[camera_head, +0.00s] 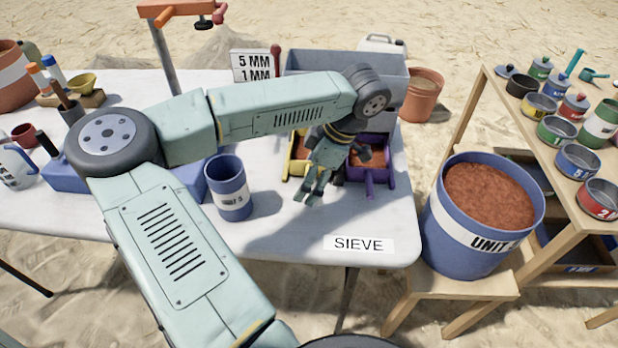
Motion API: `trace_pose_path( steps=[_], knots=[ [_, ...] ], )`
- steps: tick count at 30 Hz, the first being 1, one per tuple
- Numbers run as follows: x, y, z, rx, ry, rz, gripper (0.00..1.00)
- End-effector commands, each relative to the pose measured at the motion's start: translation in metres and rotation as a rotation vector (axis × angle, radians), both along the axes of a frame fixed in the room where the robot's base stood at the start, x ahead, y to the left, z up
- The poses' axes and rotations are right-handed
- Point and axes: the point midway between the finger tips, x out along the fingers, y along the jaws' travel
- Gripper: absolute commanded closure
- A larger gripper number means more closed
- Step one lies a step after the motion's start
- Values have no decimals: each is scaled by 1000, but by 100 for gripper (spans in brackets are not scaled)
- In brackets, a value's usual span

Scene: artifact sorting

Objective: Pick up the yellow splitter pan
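The yellow splitter pan (293,169) sits on the white table below the grey splitter box, with brown soil in it. Its right side is partly hidden by my gripper. My gripper (316,190) hangs over the table, just to the right of the yellow pan's near end and in front of it. I cannot tell whether it touches the pan or how far its fingers are apart. A purple pan (377,177), also with brown soil, sits to the right, partly behind my gripper.
The grey splitter box (308,61) stands behind the pans. A blue cup (229,190) stands to the left, and a SIEVE label (358,243) lies near the front edge. A large blue soil bucket (450,230) stands right of the table. The table between cup and label is clear.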

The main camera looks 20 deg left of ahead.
Motion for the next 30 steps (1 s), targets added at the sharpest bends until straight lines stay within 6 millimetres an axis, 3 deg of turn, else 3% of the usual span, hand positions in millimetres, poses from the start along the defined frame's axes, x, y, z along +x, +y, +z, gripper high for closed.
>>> trace_pose_path(
  steps=[5,21,30],
  knots=[
    [1,1,25,5,-6,2,58],
    [-130,-36,21,3,-3,-1,58],
    [-168,-48,23,2,-3,0,58]
  ],
)
